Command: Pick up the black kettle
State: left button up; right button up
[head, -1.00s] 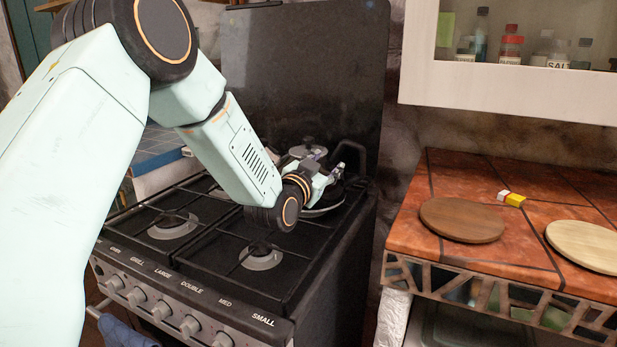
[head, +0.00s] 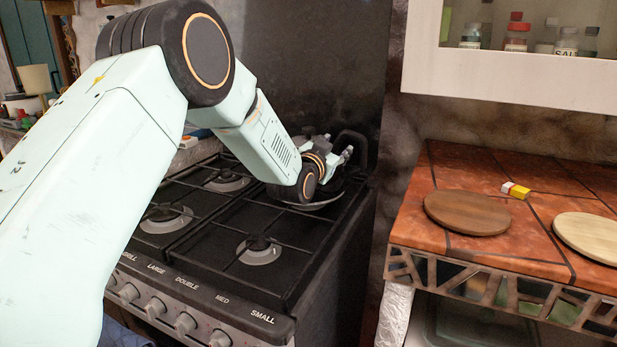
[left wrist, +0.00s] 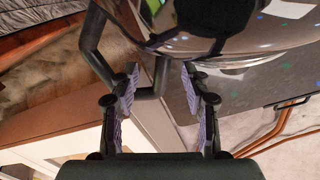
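The black kettle (head: 327,192) stands on the back right burner of the stove, mostly hidden behind my left gripper (head: 338,158) in the head view. Its dark angular handle (head: 358,143) shows on the right. In the left wrist view, the kettle's glossy dark body (left wrist: 230,30) fills the top, and the bent handle (left wrist: 92,38) comes down on the left. My left gripper (left wrist: 160,78) is open, with purple-padded fingers apart. The handle's lower end lies between the fingertips or just beyond them; I cannot tell the depth. My right gripper is not in view.
The black stove (head: 235,290) has free burners in front. To its right is a tiled counter (head: 450,160) with a dark wooden board (head: 467,212), a pale board (head: 590,236) and a small yellow-white box (head: 516,190). A white wall cabinet (head: 510,82) hangs above the counter.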

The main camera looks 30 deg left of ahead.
pick_arm(q)
jog(key=shift+d+r, duration=0.25)
jog(key=shift+r, duration=0.15)
jog(key=shift+w+a+f, duration=0.1)
jog(key=shift+a+f, duration=0.2)
jog(key=shift+a, duration=0.15)
jog(key=shift+c, duration=0.3)
jog(key=shift+w, duration=0.1)
jog(key=shift+c, duration=0.8)
jog(key=shift+d+r, duration=0.2)
jog(key=shift+d, duration=0.15)
jog(key=c, duration=0.4)
jog(key=shift+a+f, duration=0.1)
jog(key=shift+a, duration=0.1)
jog(key=c, duration=0.3)
grip_shut()
jog(key=shift+f, duration=0.15)
jog(key=shift+r, duration=0.3)
